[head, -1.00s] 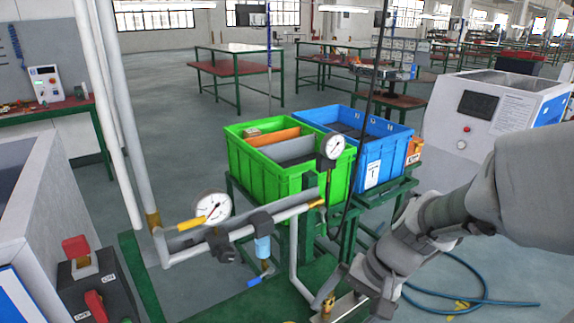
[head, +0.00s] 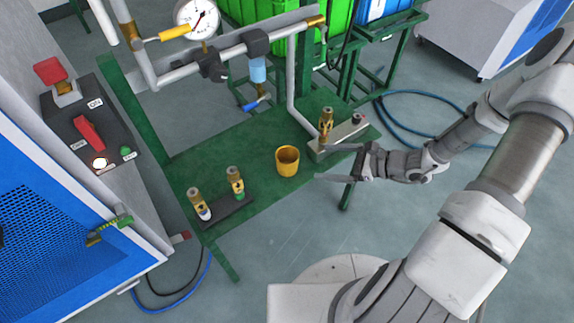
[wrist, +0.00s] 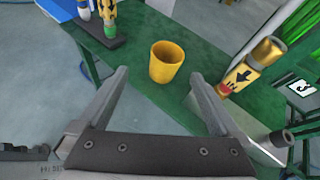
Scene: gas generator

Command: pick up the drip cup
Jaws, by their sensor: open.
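The drip cup (head: 287,161) is a small yellow cup standing upright on the green bench plate, near its front edge. It also shows in the wrist view (wrist: 166,62), beyond my fingertips and roughly midway between them. My gripper (head: 322,163) is open and empty, to the right of the cup in the head view, with its fingers pointing left toward it. In the wrist view my gripper (wrist: 158,78) has its two fingers spread wide. The fingers do not appear to touch the cup.
A brass fitting (head: 326,127) on a grey block stands close to my upper finger. Two brass fittings stand on a dark base (head: 236,208) left of the cup. Pipes and a gauge (head: 197,17) rise behind. A switch box (head: 90,128) is at left.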

